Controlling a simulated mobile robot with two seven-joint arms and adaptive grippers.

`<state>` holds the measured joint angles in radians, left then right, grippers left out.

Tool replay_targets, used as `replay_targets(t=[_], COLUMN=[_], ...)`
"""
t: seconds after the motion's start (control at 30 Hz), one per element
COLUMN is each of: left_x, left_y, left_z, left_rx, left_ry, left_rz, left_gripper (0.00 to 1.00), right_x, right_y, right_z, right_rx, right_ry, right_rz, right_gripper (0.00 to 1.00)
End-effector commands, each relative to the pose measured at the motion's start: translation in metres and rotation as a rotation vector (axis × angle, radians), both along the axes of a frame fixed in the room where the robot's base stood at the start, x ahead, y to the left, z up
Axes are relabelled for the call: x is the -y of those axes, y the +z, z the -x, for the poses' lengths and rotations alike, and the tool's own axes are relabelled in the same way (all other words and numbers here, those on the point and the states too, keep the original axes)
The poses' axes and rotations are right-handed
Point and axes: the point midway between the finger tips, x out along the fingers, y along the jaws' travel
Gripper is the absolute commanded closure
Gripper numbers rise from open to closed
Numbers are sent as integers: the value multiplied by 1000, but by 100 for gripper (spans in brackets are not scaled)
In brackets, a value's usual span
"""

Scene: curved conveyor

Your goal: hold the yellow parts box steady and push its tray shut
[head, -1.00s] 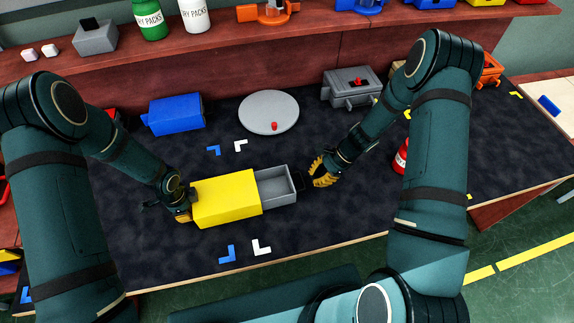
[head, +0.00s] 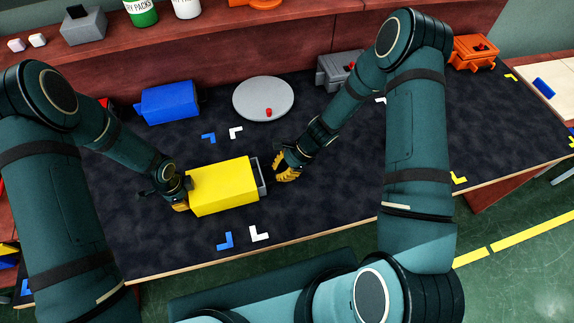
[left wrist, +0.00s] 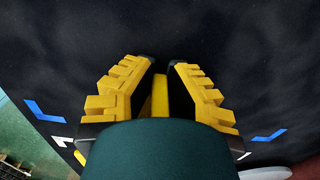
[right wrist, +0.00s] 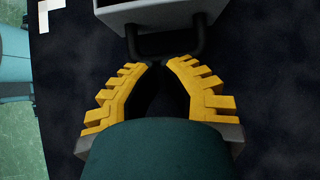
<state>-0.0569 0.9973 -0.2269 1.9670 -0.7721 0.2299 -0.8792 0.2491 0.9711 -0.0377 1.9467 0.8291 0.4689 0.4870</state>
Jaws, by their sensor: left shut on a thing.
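The yellow parts box (head: 223,186) lies on the dark mat in the head view. Its grey tray (head: 262,177) sticks out a short way at the right end. My left gripper (head: 182,196) is shut on the box's left end; the left wrist view shows a narrow yellow part (left wrist: 160,96) between its fingers. My right gripper (head: 279,172) is at the tray's right end. In the right wrist view its fingertips are close together at the tray's dark handle (right wrist: 166,52), with nothing seen gripped. Whether they touch the handle is unclear.
A blue box (head: 168,103) and a round grey plate (head: 263,97) with a small red piece lie behind. A grey box (head: 338,70) stands behind my right arm. Blue and white corner marks lie on the mat, which is clear in front.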

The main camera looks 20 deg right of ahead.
Motion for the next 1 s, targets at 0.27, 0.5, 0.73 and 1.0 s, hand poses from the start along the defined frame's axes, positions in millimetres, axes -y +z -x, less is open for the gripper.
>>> replay_targets(t=[0.27,0.5,0.73,1.0], left_x=[0,0,0,0], left_y=[-1,-1,-1,-1], left_z=[1,1,1,1], left_rx=[-2,-2,-2,-2], left_ry=[-1,-1,0,0], left_rz=[1,1,1,1], left_gripper=[100,100,100,100], right_x=[-22,-22,-4,39], right_y=[0,0,4,36], right_z=[1,1,0,-2], right_rx=[-1,-2,0,4], right_ry=[2,1,-2,-1], right_rz=[-2,-1,0,2], right_gripper=[100,100,100,100])
